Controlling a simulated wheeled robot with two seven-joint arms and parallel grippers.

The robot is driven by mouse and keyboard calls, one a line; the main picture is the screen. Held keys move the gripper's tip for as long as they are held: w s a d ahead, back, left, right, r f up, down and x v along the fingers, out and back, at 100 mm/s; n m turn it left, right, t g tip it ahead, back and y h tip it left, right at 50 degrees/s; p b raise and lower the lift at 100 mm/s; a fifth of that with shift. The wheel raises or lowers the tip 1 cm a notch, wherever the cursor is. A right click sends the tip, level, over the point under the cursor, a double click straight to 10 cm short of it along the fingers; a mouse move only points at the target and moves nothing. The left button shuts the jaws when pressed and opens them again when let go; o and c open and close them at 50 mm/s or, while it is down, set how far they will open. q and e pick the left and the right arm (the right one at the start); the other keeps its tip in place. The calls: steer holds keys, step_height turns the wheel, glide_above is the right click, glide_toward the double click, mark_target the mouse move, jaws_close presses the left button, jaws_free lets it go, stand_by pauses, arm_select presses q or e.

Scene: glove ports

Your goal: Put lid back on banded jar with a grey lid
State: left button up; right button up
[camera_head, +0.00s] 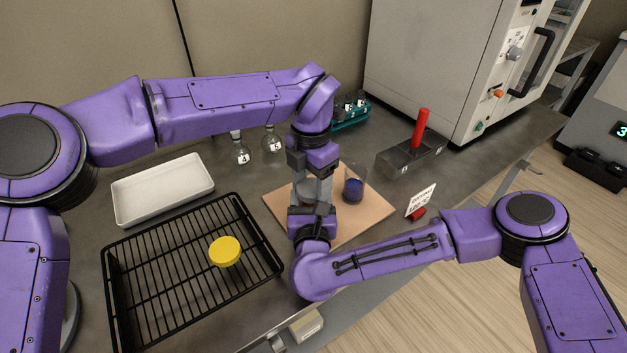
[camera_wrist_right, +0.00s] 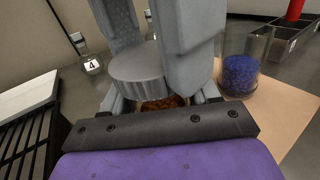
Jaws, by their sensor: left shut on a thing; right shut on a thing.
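A ridged grey lid (camera_wrist_right: 137,72) is between the fingers of my left gripper (camera_wrist_right: 150,45), which reach down from above; my left gripper (camera_head: 309,180) is shut on it. Below the lid is a jar with brown-orange contents (camera_wrist_right: 162,103). My right gripper (camera_head: 310,205) is shut on this jar from the front, one finger on each side in the right wrist view. The lid is over the jar, a little to the left in that view; I cannot tell whether they touch. The jar's band and most of its wall are hidden by my grippers.
A glass jar of blue granules (camera_head: 353,188) stands close right on the tan board (camera_head: 375,207). A yellow lid (camera_head: 225,252) lies on the black rack (camera_head: 150,262). A white tray (camera_head: 160,190), flasks (camera_head: 240,153), a sign (camera_head: 421,200) and a metal holder with a red handle (camera_head: 410,155) stand around.

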arm_select(q)
steer(key=shift+s+f, duration=0.15)
steer(key=shift+f, duration=0.7)
stand_by(0.8)
steer(key=o, duration=0.7)
steer(key=shift+r, duration=2.25)
steer(key=c, duration=1)
